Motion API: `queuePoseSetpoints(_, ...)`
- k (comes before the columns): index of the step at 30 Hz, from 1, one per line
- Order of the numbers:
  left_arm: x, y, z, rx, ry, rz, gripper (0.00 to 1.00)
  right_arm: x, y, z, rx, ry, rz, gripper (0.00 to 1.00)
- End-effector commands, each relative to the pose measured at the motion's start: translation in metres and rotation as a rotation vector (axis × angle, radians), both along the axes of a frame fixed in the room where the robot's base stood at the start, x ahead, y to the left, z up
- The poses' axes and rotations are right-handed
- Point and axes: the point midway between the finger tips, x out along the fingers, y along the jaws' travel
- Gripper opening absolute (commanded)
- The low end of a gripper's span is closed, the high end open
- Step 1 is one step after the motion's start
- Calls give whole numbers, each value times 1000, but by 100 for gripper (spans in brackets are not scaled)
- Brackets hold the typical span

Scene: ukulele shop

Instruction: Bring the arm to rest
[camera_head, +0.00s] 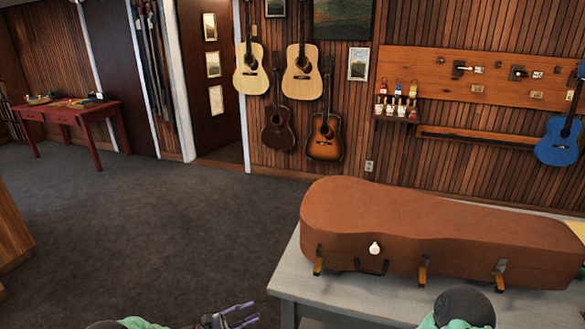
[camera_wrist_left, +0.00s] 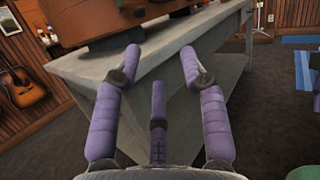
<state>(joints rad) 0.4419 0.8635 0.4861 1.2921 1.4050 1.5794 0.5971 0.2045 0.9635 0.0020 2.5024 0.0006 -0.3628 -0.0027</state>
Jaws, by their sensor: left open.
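My left gripper (camera_head: 240,314) shows at the bottom of the head view, left of the grey table (camera_head: 318,288) and below its top. In the left wrist view its purple fingers (camera_wrist_left: 160,65) are spread apart with nothing between them, and the table's corner and side (camera_wrist_left: 205,60) lie beyond. Part of my right arm (camera_head: 463,308) shows at the bottom right of the head view, but its gripper is out of view.
A closed brown guitar case (camera_head: 440,235) lies on the table. A red side table (camera_head: 70,112) stands at the far left. Guitars hang on the wood wall, with a blue ukulele (camera_head: 558,142) at right. The grey carpet (camera_head: 150,220) is clear at left.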

Motion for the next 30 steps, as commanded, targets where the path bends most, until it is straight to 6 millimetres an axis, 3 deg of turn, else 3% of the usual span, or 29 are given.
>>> queuePoseSetpoints(5, -22, -24, -32, 131, 33, -59, 42, -1, 1, 0, 0, 1, 3, 40)
queuePoseSetpoints(10, -56, -49, -71, 303, 51, -149, 42, -1, 1, 1, 0, 1, 3, 40)
queuePoseSetpoints(16, -136, -72, -138, 627, -4, -355, 42, -1, 1, 1, 0, 1, 3, 40)
queuePoseSetpoints(21, -209, -64, -188, 919, -174, -573, 42, -1, 1, 1, 0, 1, 3, 40)
queuePoseSetpoints(24, -243, -52, -207, 1066, -325, -696, 42, -1, 1, 2, 0, 1, 3, 40)
queuePoseSetpoints(30, -283, -28, -226, 1286, -722, -894, 42, -1, 1, 2, 0, 1, 3, 40)
